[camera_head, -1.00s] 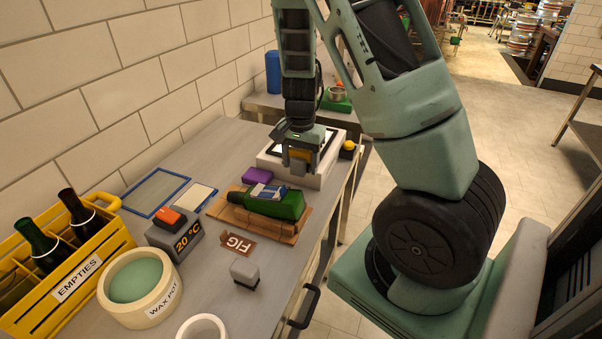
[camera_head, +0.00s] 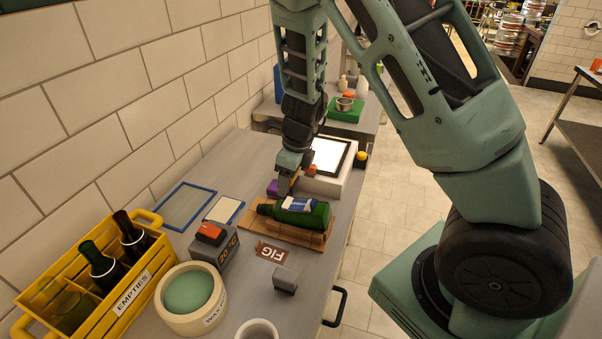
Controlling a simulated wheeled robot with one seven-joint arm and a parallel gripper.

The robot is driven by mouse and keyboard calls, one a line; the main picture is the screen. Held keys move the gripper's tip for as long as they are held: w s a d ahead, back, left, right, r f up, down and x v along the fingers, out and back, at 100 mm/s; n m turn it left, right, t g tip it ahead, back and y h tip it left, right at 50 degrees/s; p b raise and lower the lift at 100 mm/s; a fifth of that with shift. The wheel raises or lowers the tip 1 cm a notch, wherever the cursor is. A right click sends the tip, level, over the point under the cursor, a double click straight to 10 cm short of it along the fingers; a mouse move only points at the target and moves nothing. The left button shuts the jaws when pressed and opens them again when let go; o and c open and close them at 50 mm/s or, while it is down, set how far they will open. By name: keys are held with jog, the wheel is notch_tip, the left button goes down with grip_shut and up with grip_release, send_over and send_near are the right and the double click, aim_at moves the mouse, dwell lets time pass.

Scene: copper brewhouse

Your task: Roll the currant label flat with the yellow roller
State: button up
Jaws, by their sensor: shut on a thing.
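A green bottle (camera_head: 317,217) lies on its side on a wooden cradle (camera_head: 255,231), its neck toward the left. A blue and white label (camera_head: 297,203) is on its upper side; its print is too small to read. My gripper (camera_head: 288,190) is at the far side of the bottle, close to the label. It is shut on the yellow roller (camera_head: 294,183), of which only a small yellow part shows. I cannot tell whether the roller touches the label.
A purple block (camera_head: 272,188) sits just left of my gripper. Behind is a white box (camera_head: 337,184) with a black-framed top. A brown FIG label (camera_head: 272,252), a grey block (camera_head: 285,280), a temperature box (camera_head: 222,254), a wax pot (camera_head: 191,326) and a yellow bottle crate (camera_head: 148,262) stand nearer.

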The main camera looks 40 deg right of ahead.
aim_at(305, 205)
dwell(0.4)
notch_tip(305, 205, down, 6)
jog(key=b, duration=0.4)
jog(key=shift+r, duration=0.25)
jog(key=shift+f, duration=0.15)
jog(key=shift+s+d, duration=0.15)
jog(key=shift+s, duration=0.05)
dwell(0.7)
jog(key=shift+s+d, duration=0.1)
jog(key=shift+s, duration=0.1)
jog(key=shift+s+d+r, duration=0.25)
jog(key=shift+s, duration=0.15)
dwell(0.7)
jog(key=shift+s+d+b, duration=0.2)
jog(key=shift+b, duration=0.1)
jog(key=shift+s+d+r, duration=0.25)
jog(key=shift+s+d, duration=0.25)
jog(key=shift+s, duration=0.3)
dwell(0.9)
jog(key=shift+s+d, duration=0.15)
jog(key=shift+s, duration=0.1)
